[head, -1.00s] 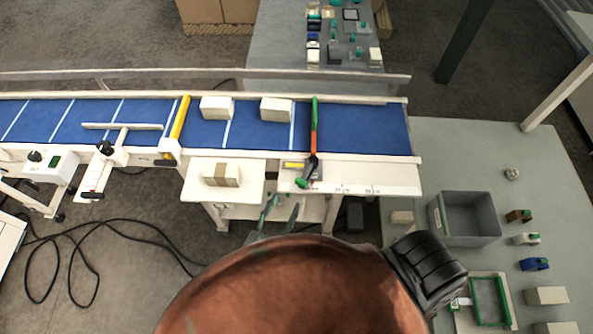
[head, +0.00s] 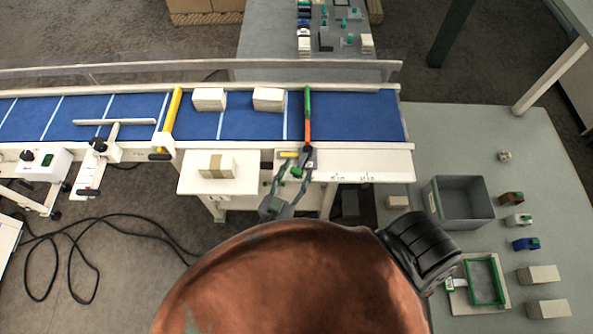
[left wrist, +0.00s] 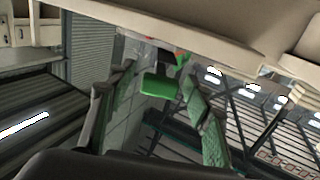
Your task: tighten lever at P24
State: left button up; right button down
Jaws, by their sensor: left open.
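A small lever with a green end (head: 297,172) is at the front edge of the white conveyor rail, below the green and orange bar (head: 307,118) that crosses the blue belt. My left gripper (head: 292,174) is open, with one finger on each side of the lever's green end. In the left wrist view the green end (left wrist: 160,86) sits between the two open fingers (left wrist: 159,80). I cannot tell whether either finger touches it. The lever's pivot is partly hidden, and no P24 mark is readable. My right gripper is not in view.
A yellow bar (head: 173,112) crosses the belt further left. Two pale boxes (head: 209,99) (head: 269,98) rest on the belt. A taped box (head: 216,167) stands on the white side shelf. A grey bin (head: 462,203) stands on the right table.

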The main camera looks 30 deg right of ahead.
pick_arm(q)
grip_shut()
dwell(0.5)
